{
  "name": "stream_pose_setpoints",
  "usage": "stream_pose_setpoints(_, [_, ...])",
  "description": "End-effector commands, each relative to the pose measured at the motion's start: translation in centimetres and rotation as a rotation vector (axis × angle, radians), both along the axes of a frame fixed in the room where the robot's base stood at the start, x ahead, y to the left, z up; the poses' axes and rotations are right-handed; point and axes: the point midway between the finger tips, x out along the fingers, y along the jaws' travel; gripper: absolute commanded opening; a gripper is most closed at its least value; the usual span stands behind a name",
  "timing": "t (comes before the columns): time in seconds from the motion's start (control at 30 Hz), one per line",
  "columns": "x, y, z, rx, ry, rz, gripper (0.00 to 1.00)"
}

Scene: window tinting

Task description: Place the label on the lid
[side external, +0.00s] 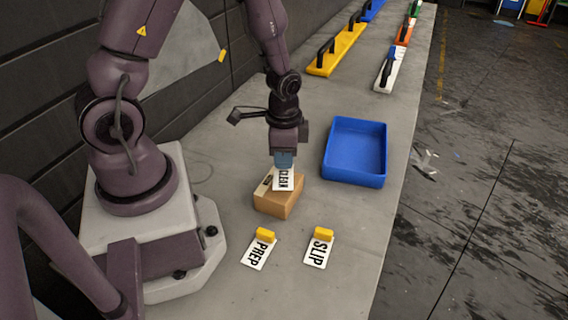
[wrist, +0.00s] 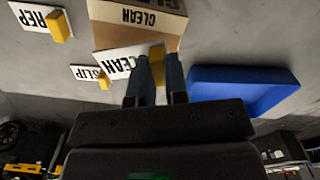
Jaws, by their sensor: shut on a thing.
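My gripper (side external: 284,160) is above the cardboard box (side external: 275,205). The lid is the box's top (side external: 265,187), partly hidden by the label. I cannot tell whether the label touches it.
A PREP label (side external: 259,252) and a SLIP label (side external: 320,250), each with a yellow tab, lie on the grey bench in front of the box. An empty blue tray (side external: 355,150) is to the right. Handled yellow (side external: 336,52) and white (side external: 391,70) tools lie farther back.

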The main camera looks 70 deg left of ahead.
Motion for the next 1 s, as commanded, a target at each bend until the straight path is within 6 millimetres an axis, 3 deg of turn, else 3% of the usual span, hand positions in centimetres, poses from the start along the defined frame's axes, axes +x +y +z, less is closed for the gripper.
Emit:
stream_pose_setpoints(0.17, [0.0,0.0,-2.0,0.000,0.002,-0.002,0.00])
stream_pose_setpoints(0.57, [0.0,0.0,-2.5,0.000,0.000,-0.002,0.00])
stream_pose_setpoints(0.6, [0.0,0.0,-2.4,0.001,-0.001,-0.001,0.21])
stream_pose_setpoints(0.7, [0.0,0.0,-2.4,0.001,-0.001,-0.002,0.40])
stream_pose_setpoints(1.0, [0.0,0.0,-2.2,0.001,-0.001,-0.002,0.40])
